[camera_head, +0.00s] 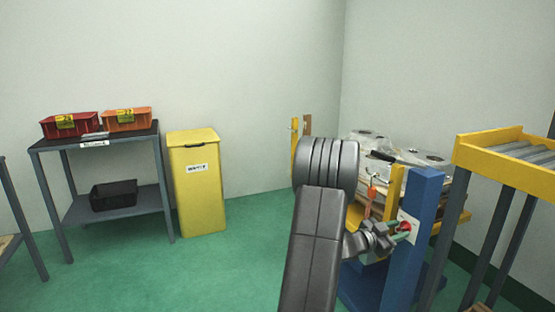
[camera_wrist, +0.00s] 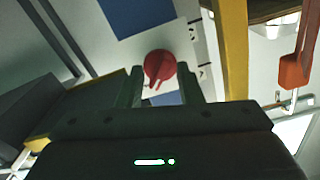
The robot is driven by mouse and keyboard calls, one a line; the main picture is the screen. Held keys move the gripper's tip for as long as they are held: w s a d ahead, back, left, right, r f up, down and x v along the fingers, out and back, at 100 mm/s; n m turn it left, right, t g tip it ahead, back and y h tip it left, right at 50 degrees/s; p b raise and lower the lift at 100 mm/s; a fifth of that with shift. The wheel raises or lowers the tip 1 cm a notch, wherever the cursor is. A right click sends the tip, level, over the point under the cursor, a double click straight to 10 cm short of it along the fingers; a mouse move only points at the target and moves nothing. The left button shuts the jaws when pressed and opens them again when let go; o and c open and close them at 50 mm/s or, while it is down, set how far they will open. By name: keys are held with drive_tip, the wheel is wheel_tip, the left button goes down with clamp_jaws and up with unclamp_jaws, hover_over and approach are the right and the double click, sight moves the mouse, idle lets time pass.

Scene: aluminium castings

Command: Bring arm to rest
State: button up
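My arm reaches from the bottom of the head view to a blue post on the right. My gripper (camera_head: 400,234) is at the white plate (camera_head: 410,222) on this post, in front of a red knob (camera_head: 406,226). In the wrist view my gripper (camera_wrist: 163,88) has its two fingers apart, with the red knob (camera_wrist: 159,68) ahead of and between them. A gap shows beside the knob, and the gripper holds nothing that I can see. Whether a fingertip touches the knob cannot be told.
The blue post (camera_head: 411,240) and a yellow-framed roller conveyor (camera_head: 500,165) crowd the right. Metal castings (camera_head: 410,157) lie behind the post. A yellow bin (camera_head: 198,190) and a grey table (camera_head: 112,148) with red (camera_head: 68,125) and orange boxes (camera_head: 127,119) stand left. Green floor (camera_head: 240,260) between is clear.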

drive_tip(key=n+p, duration=0.1)
drive_tip(key=n, duration=0.5)
drive_tip(key=shift+p, duration=0.35)
drive_tip(key=n, duration=0.6)
drive_tip(key=p+v, duration=0.2)
drive_tip(key=v, duration=0.6)
drive_tip(key=shift+s+a+p, duration=0.2)
drive_tip(key=shift+a+p, duration=0.1)
drive_tip(key=shift+p, duration=0.05)
